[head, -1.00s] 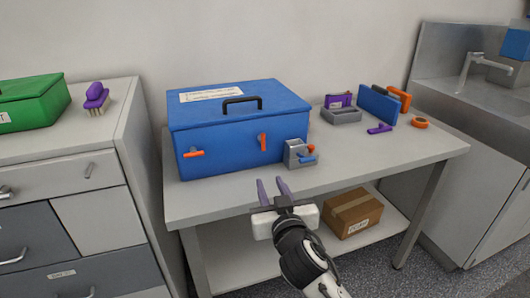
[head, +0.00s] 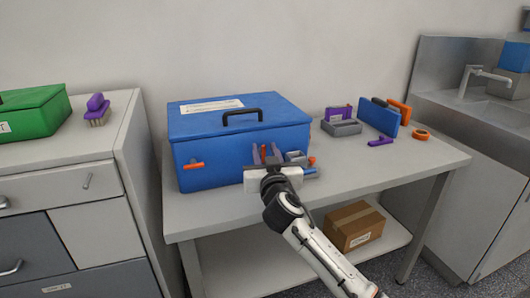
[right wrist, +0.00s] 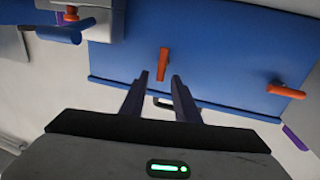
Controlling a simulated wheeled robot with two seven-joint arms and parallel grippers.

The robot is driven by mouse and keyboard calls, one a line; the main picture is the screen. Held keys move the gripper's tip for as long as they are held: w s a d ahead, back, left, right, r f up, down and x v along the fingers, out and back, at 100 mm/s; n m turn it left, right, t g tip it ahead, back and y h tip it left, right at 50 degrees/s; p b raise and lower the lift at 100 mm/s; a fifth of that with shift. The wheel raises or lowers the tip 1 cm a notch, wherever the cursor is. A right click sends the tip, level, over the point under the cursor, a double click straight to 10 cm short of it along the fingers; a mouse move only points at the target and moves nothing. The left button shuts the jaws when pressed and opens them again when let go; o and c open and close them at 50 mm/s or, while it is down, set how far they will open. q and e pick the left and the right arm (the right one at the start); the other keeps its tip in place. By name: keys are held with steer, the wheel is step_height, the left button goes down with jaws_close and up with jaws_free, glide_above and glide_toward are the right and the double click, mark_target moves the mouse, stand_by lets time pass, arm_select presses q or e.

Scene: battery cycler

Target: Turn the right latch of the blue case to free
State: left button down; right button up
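The blue case (head: 215,170) stands shut on the table, with a black handle on its lid. Its left latch (head: 194,165) is orange and lies sideways; it also shows in the right wrist view (right wrist: 286,91). The right latch (right wrist: 163,62) is an orange bar standing upright on the front face; in the head view my gripper largely hides it. My right gripper (head: 267,154) is open and empty at the case's front. In the right wrist view its fingertips (right wrist: 160,75) lie either side of the right latch's end; I cannot tell whether they touch it. My left gripper is not in view.
A grey fixture (head: 296,155) with an orange knob and blue lever stands close by the case's right front corner. A grey holder (head: 345,128), a blue panel (head: 378,117) and an orange ring (head: 421,135) sit further right. The table front (head: 210,215) is clear.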

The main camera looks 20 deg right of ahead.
jaws_close()
